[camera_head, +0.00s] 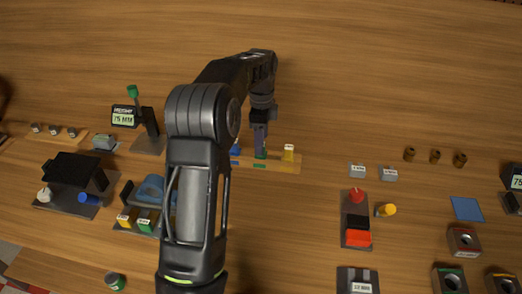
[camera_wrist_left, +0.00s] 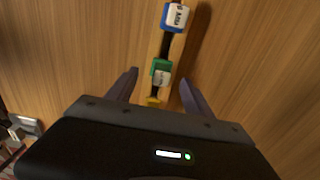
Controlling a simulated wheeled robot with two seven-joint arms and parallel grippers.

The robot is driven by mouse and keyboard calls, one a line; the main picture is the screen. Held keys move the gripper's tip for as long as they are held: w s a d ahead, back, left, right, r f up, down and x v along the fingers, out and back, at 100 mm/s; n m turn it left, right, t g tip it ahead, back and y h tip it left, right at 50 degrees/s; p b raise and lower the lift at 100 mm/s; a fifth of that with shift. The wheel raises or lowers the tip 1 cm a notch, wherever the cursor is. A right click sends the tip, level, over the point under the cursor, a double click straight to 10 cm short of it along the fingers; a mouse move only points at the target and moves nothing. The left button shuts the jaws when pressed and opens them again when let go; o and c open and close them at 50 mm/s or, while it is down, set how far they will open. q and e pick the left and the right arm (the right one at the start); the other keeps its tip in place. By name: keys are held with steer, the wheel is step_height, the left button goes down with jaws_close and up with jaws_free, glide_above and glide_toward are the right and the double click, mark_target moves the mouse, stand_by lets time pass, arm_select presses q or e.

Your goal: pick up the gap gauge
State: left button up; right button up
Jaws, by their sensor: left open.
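A row of small labelled blocks stands on a wooden strip (camera_head: 275,164); I take these for gap gauges but cannot tell which one is meant. The blue block (camera_head: 235,150) is at the left end and the yellow block (camera_head: 288,153) at the right. The green block (camera_head: 260,155) is in the middle, under my left gripper (camera_head: 260,146). In the left wrist view the green block (camera_wrist_left: 161,69) with its white label shows between the open fingers (camera_wrist_left: 158,82). The blue block (camera_wrist_left: 176,17) is beyond it. A bit of yellow (camera_wrist_left: 152,102) shows near the gripper body. My right gripper is not in view.
A blue fixture (camera_head: 150,190) with yellow and green labelled blocks and a black stand (camera_head: 72,172) are at left. A black-and-red device (camera_head: 356,222) is right of the strip. Square blocks (camera_head: 463,241) stand at far right. The table behind the strip is clear.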

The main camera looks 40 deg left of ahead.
arm_select(q)
step_height(320, 180, down, 4)
steer(key=shift+f+p, duration=0.1)
steer(key=shift+p, duration=0.4)
steer(key=shift+a, duration=0.1)
jaws_close()
stand_by(0.6)
